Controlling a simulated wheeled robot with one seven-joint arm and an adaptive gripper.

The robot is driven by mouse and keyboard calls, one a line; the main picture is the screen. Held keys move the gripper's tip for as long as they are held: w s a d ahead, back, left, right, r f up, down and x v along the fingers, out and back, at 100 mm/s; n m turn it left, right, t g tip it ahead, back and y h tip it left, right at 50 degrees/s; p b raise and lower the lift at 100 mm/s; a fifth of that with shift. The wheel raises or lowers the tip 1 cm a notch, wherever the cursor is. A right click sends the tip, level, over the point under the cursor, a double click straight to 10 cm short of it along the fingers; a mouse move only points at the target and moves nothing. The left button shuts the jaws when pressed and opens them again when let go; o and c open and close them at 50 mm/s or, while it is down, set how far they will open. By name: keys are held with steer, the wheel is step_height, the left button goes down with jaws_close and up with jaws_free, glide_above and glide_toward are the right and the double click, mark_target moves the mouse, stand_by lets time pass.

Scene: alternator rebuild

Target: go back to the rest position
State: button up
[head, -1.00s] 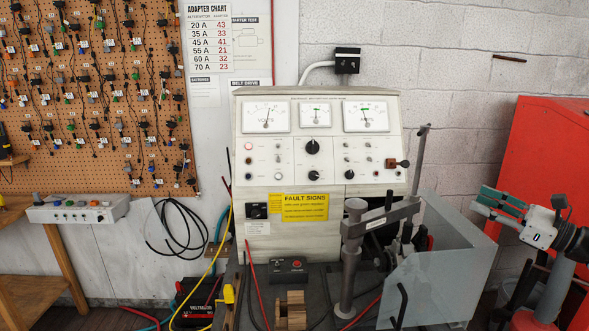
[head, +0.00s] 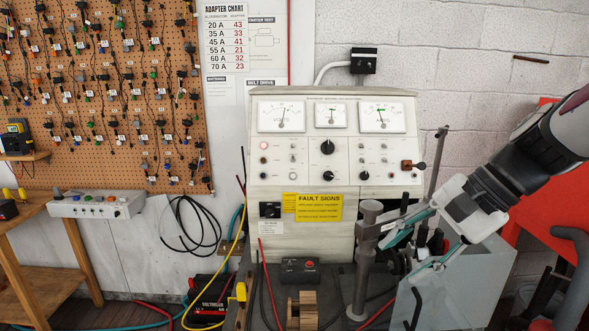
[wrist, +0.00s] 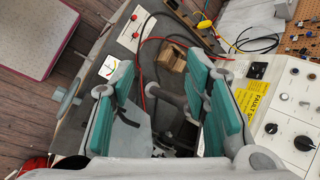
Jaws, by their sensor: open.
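My gripper (head: 398,252) is in front of the right side of the test bench, beside the grey post and clamp arm and above the clear guard. It points down and to the left. Its teal-padded fingers are apart with nothing held between them. In the wrist view my gripper (wrist: 165,95) spans the middle of the picture, its two fingers wide apart. Between and beyond them lie the bench top and the grey clamp bar. The fingers hide part of the bench.
The test bench (head: 290,180) with gauges stands against the wall. A grey post (head: 362,270) and a clear guard (head: 470,285) rise close to my gripper. A wooden block (head: 300,312) sits on the bench top. A red cabinet (head: 535,200) is at the right. A pegboard (head: 100,120) of leads hangs at left.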

steer(key=s+d+n+t+h, duration=0.1)
steer(key=s+n+t+h, duration=0.2)
steer(key=s+n+h, duration=0.3)
steer(key=s+r+n, duration=0.1)
steer(key=s+n, duration=0.3)
steer(key=s, duration=0.3)
steer(key=shift+s+d+h, duration=0.15)
steer(key=shift+s+h, duration=0.05)
steer(key=shift+h, duration=0.1)
